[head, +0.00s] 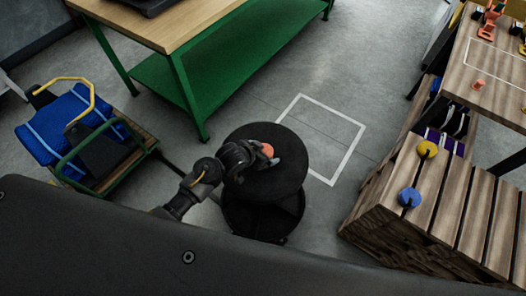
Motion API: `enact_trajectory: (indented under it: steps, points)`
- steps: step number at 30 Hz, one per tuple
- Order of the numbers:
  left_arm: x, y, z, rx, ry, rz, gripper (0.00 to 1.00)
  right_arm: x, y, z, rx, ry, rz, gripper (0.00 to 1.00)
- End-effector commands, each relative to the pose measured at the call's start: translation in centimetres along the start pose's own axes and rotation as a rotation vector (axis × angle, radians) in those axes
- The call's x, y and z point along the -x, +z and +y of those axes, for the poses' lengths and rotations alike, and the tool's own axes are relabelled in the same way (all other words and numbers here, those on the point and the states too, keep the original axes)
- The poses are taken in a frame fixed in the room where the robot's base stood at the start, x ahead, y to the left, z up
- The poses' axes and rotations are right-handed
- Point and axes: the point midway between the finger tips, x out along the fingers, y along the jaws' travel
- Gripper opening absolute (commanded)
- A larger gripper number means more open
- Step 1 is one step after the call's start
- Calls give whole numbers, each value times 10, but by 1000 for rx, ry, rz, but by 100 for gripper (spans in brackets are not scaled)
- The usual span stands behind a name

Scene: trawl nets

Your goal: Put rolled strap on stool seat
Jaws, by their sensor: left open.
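A round black stool seat (285,182) stands in the middle of the head view. A small orange-red rolled strap (268,150) is at the seat's upper part, apparently resting on it. My left gripper (262,156) is over the seat right beside this strap, with its jaws open. The gripper partly hides the strap, so I cannot tell whether a finger touches it. A yellow rolled strap (427,149) and a blue rolled strap (409,197) lie on the slatted wooden crate at the right. My right gripper is not in view.
The slatted wooden crate (447,205) and a wooden table (505,68) stand at the right. A green workbench (160,22) is at the top left. A cart (130,160) with blue items is at the left. Floor with a white outline (350,150) lies clear behind the stool.

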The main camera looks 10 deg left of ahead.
Motion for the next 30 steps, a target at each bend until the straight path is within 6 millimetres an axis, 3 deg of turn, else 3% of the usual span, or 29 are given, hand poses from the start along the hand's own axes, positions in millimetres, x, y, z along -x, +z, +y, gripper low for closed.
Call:
enact_trajectory:
  steps: [8,21,30]
  points:
    - [9,-3,0,1,-1,1,89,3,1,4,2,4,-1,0]
    - [96,-4,0,-2,0,1,89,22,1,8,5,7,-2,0]
    - [122,-3,0,1,0,0,89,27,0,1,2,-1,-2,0]
